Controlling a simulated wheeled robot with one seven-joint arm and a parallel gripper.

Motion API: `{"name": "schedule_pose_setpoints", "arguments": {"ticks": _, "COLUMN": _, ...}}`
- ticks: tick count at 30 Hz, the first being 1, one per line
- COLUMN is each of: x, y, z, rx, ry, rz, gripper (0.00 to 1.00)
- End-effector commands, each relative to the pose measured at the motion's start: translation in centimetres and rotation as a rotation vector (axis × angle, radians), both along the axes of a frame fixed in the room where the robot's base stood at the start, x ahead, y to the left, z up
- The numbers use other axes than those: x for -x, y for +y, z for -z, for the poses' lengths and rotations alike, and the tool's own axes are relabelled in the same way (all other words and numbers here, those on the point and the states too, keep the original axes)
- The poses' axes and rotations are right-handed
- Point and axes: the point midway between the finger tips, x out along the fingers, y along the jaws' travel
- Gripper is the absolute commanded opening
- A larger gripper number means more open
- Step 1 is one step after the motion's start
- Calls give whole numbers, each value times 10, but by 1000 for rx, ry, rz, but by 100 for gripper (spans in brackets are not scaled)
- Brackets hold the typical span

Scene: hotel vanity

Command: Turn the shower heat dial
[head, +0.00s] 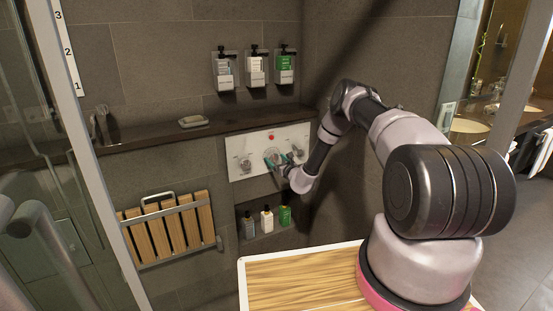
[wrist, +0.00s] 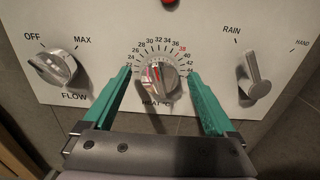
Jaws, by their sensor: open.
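The heat dial (wrist: 160,78) is a round silver knob with a red mark on a white panel, ringed by a number scale in the wrist view. My gripper (wrist: 163,85) is open, with one green finger on each side of the dial. A gap shows between the dial and each finger. In the head view my gripper (head: 280,161) is at the middle of the white control panel (head: 241,144), and it partly hides the dial.
The flow knob (wrist: 55,66) is left of the dial, and the rain/hand lever (wrist: 254,78) is to the right. A red button (head: 271,137) is above. A ledge (head: 150,137) with a soap dish (head: 193,121) runs above the panel. Bottles (head: 266,218) stand in a niche below.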

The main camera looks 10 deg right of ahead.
Motion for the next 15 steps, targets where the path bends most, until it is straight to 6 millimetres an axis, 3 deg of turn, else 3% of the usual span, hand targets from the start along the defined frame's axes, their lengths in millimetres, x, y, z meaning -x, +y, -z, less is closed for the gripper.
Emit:
{"name": "schedule_pose_setpoints", "arguments": {"ticks": 2, "x": 0, "y": 0, "z": 0, "rx": 0, "ry": 0, "rz": 0, "gripper": 91}}
{"name": "schedule_pose_setpoints", "arguments": {"ticks": 3, "x": 0, "y": 0, "z": 0, "rx": 0, "ry": 0, "rz": 0, "gripper": 84}}
{"name": "schedule_pose_setpoints", "arguments": {"ticks": 9, "x": 0, "y": 0, "z": 0, "rx": 0, "ry": 0, "rz": 0, "gripper": 7}}
{"name": "schedule_pose_setpoints", "arguments": {"ticks": 15, "x": 1, "y": -1, "z": 1, "rx": -85, "ry": 29, "rz": 1, "gripper": 6}}
